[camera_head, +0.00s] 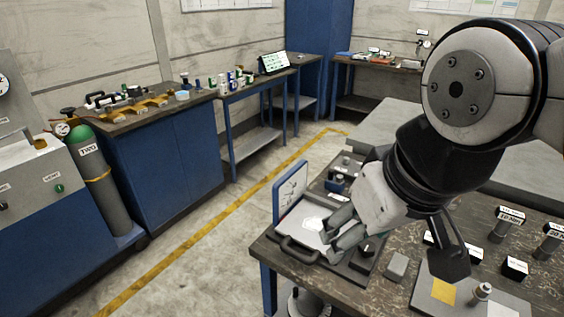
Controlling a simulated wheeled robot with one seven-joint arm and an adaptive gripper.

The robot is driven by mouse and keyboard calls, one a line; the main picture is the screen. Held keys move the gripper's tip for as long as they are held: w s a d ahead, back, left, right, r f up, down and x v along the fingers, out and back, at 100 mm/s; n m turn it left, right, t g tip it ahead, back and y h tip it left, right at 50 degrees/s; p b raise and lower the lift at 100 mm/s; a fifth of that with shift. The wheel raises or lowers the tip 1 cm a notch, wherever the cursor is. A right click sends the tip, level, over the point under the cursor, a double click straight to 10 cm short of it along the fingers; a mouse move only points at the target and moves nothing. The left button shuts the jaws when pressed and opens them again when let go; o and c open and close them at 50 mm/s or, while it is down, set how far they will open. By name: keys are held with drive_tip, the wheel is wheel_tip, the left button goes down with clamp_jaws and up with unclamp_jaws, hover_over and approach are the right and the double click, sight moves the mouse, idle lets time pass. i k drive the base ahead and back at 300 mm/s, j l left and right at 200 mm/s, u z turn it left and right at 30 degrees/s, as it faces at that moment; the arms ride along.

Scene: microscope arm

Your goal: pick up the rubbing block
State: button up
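A small grey block (396,266) lies on the dark, worn tabletop and looks like the rubbing block, though no label on it can be read. My gripper (398,247) comes down from the upper right, its fingers spread wide on either side of the block in the picture. One finger is at the left over the tray, the other at the right over a grey plate. Nothing shows between them in their grasp. I cannot tell how high the fingertips are above the table.
A dark tray (285,252) with a handle and an upright dial panel (291,194) stand at the table's left. A grey plate (420,301) with a yellow square (443,291) lies in front. Labelled weights (505,225) and a small black block (514,268) stand at the right.

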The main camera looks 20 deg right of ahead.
sight(396, 270)
drive_tip(key=k+l+z, duration=0.1)
drive_tip(key=z, duration=0.25)
drive_tip(key=k+l+z, duration=0.15)
drive_tip(key=z, duration=0.2)
drive_tip(key=k+l+z, duration=0.1)
drive_tip(key=z, duration=0.25)
